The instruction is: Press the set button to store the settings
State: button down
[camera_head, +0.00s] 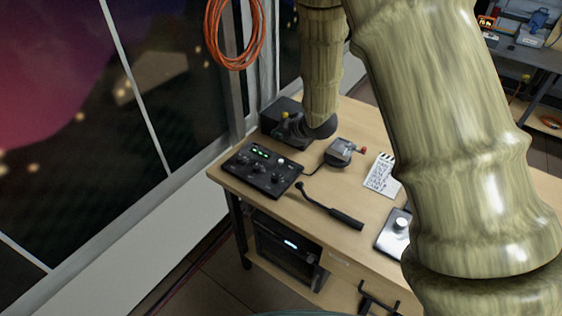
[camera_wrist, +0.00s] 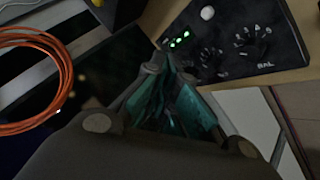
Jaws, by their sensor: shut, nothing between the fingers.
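A black control box (camera_head: 262,168) with dark knobs, green lights and a pale round button (camera_head: 280,161) sits at the table's left end. In the wrist view the box (camera_wrist: 225,62) is at the upper right. Its green lights (camera_wrist: 180,40), white round button (camera_wrist: 207,13) and a dial marked BAL show there. I cannot read a label for the set button. My gripper (camera_wrist: 163,58) is shut and empty, its tips beside the box's lit edge in that picture; contact cannot be told. In the head view the dark gripper (camera_head: 300,128) is behind the box, partly hidden by my arm.
Orange cable (camera_head: 233,62) hangs by the window.

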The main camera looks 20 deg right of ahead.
jog(key=b, duration=0.4)
send_over(279, 163)
jog(key=w, duration=0.1)
notch_tip(279, 163, down, 8)
jog(key=shift+w+a, duration=0.1)
jog(key=shift+s+f, duration=0.25)
jog(key=shift+s, duration=0.05)
jog(key=shift+s+f+b, duration=0.2)
jog(key=shift+s+b, duration=0.4)
jog(key=shift+s, duration=0.25)
jog(key=shift+w+f, duration=0.75)
jog(key=shift+w, duration=0.15)
jog(key=shift+s+r, duration=0.4)
jog(key=shift+s, duration=0.1)
jog(key=shift+w+f, duration=0.25)
jog(key=shift+w, duration=0.05)
jog(key=shift+s+r, duration=0.15)
jog(key=shift+s, duration=0.05)
